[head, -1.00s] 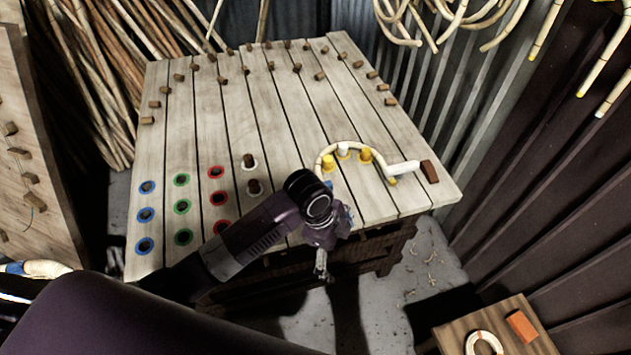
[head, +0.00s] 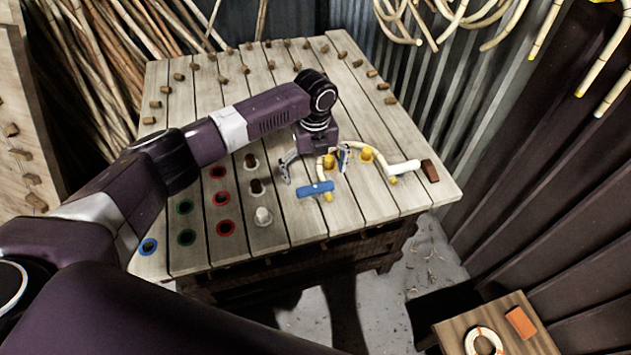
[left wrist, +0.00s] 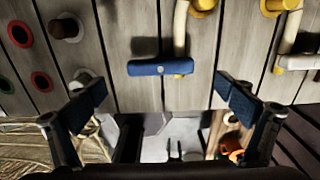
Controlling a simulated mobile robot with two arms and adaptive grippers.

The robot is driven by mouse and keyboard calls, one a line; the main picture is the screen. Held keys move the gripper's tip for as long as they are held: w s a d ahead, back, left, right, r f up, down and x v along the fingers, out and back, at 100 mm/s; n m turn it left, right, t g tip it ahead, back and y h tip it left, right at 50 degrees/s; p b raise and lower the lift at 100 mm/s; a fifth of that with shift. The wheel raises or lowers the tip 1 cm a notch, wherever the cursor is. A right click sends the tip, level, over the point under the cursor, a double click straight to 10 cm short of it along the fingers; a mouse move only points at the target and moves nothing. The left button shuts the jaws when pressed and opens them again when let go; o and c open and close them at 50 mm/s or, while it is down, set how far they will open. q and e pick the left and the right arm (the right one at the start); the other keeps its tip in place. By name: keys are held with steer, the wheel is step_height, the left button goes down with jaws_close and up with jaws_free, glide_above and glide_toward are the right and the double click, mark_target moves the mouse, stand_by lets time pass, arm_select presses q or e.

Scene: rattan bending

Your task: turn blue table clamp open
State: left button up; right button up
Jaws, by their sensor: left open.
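The blue table clamp (head: 316,189) is a T-shaped bar near the front of the slatted table (head: 233,110). It lies beside the lower end of the bent rattan cane (head: 379,167). In the left wrist view the blue clamp (left wrist: 160,68) runs crosswise, just beyond the gripper. My left gripper (head: 315,172) is open and empty above the table, just behind the clamp in the head view. Its two dark blue pads (left wrist: 162,95) stand wide apart on either side of the clamp, not touching it. My right gripper is not in view.
Yellow pegs (head: 366,154) stand along the cane. A white clamp (head: 404,167) and a brown block (head: 429,171) are at the right. A small wooden stand (head: 455,329) is at lower right.

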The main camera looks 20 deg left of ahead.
mark_target(315, 186)
arm_select(q)
steer(key=shift+f+p, duration=0.35)
steer(key=shift+f, duration=2)
steer(key=shift+c, duration=0.3)
steer(key=c, duration=1.1)
